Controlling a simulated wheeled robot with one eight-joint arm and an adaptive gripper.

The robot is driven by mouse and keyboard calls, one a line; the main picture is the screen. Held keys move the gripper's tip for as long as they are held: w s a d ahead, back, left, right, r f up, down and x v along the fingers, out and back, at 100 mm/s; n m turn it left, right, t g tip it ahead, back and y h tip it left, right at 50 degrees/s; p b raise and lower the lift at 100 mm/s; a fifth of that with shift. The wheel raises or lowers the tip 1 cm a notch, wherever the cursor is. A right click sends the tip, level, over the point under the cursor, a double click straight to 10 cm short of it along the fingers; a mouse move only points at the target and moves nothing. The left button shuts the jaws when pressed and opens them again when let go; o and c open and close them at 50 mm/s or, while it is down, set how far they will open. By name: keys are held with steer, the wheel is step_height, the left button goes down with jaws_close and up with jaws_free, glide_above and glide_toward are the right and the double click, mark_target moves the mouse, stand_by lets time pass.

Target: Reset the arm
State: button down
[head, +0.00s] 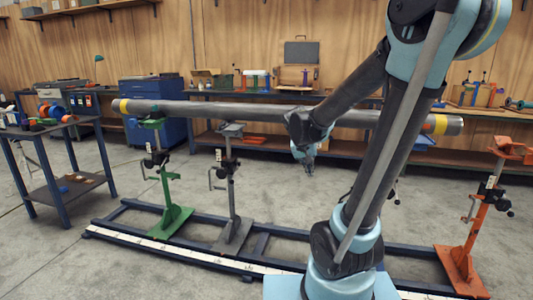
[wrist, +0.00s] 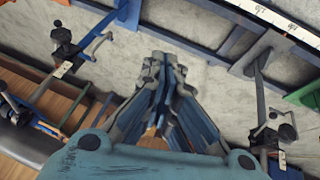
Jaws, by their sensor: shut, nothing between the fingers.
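My arm rises at the right of the head view and bends down in front of the pipe. My gripper (head: 308,165) hangs at its end, pointing down, close to the pipe's near side in the picture. In the wrist view my gripper (wrist: 165,75) has its fingers together with nothing between them. The long grey pipe (head: 200,108) lies level on the stands, with yellow and orange bands near its ends. My arm hides part of it. I cannot tell from the head view how far the gripper is from the pipe.
A green stand (head: 165,185), a grey stand (head: 232,190) and an orange stand (head: 470,230) rise from a dark blue floor rail frame (head: 195,243). A side table (head: 62,185) with parts stands at left. Workbenches and a blue cabinet (head: 150,130) line the back.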

steer(key=s+d+f+n+g+y, duration=0.1)
steer(key=s+f, duration=0.2)
steer(key=s, duration=0.8)
steer(key=s+d+f+n+g+y, duration=0.1)
steer(key=s+f+y, duration=0.1)
steer(key=s, duration=1)
steer(key=shift+s+f+y, duration=0.15)
steer(key=shift+f+y, duration=0.15)
steer(key=shift+f, duration=0.6)
